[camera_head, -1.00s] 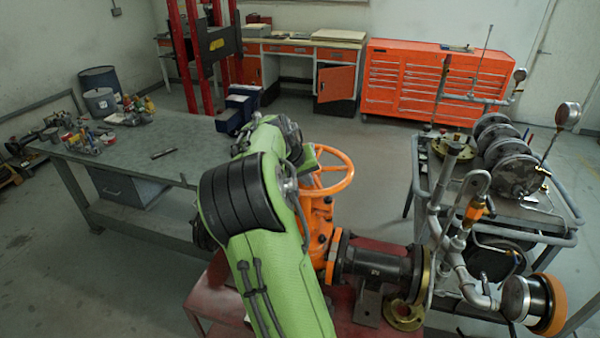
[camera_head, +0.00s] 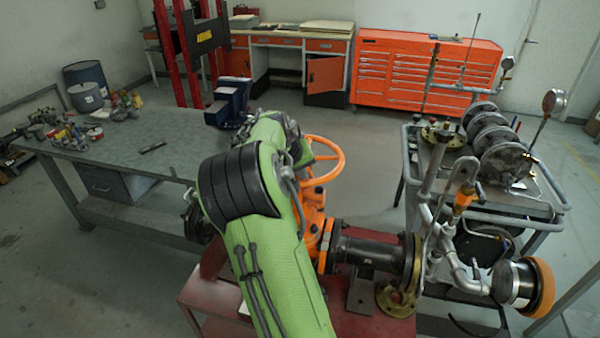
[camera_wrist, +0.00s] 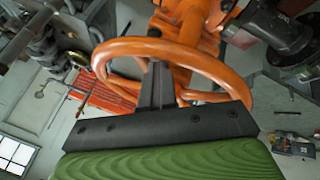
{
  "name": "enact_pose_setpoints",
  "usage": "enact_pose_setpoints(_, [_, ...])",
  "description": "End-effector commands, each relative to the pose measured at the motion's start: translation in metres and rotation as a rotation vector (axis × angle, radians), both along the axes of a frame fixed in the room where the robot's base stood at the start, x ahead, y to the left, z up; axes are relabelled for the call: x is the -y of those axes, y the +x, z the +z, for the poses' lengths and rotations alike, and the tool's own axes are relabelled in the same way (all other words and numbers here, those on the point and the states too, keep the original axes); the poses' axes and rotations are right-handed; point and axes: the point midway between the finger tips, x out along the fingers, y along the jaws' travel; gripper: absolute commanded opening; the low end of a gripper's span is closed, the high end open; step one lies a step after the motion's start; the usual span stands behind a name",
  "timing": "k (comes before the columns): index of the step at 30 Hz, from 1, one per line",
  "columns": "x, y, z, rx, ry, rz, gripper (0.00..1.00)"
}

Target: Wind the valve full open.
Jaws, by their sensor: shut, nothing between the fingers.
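The orange gate valve (camera_head: 313,219) has an orange handwheel (camera_head: 338,163) on top. My green arm stands in front of it in the head view and hides the wheel's left part and my gripper. In the wrist view my gripper (camera_wrist: 159,68) is shut, with its dark fingers together and nothing between them. The fingers reach over or into the handwheel (camera_wrist: 110,50), close to its rim and spokes. I cannot tell whether they touch it.
The valve's dark pipe (camera_head: 370,250) runs right from it above a red stand (camera_head: 200,290). A grey cart (camera_head: 530,205) with gauges and flanges stands at the right. A workbench (camera_head: 150,165) is at the left, and an orange tool cabinet (camera_head: 385,75) at the back.

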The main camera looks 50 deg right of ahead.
Motion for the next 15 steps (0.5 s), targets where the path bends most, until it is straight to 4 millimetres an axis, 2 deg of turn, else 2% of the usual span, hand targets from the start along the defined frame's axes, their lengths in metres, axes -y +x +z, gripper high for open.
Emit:
enact_pose_setpoints(8, [0.007, -0.007, -0.001, 0.000, -0.001, 0.056, 0.00])
enact_pose_setpoints(15, [0.020, -0.017, -0.001, 0.000, -0.002, 0.203, 0.00])
